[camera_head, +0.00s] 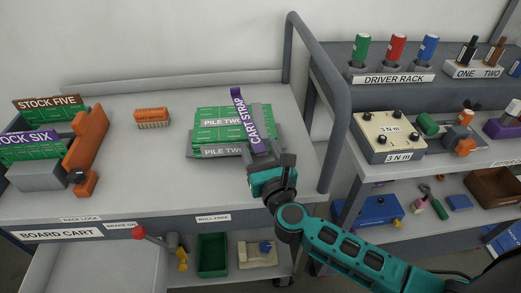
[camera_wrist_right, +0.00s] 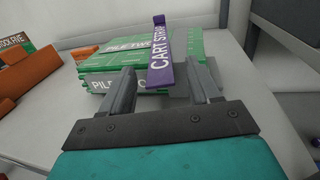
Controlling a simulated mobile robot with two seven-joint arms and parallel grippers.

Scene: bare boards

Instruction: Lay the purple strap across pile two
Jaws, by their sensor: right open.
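The purple strap (camera_head: 240,112), lettered CART STRAP, lies over the right part of pile two (camera_head: 205,132), a stack of green boards with grey pieces labelled PILE TWO. In the right wrist view the strap (camera_wrist_right: 161,50) runs from the far side of the pile (camera_wrist_right: 110,62) to its near edge, where its near end tilts down. My right gripper (camera_head: 262,146) is at the pile's near right side. Its two fingers (camera_wrist_right: 160,76) stand open, one each side of the strap's near end, with gaps visible. My left gripper is out of view.
Boards labelled STOCK FIVE (camera_head: 48,108) and STOCK SIX (camera_head: 30,148) stand at the left beside an orange clamp-like part (camera_head: 88,140). A small orange block (camera_head: 152,117) sits behind. A grey rail (camera_head: 338,110) borders the cart's right side. The front middle is clear.

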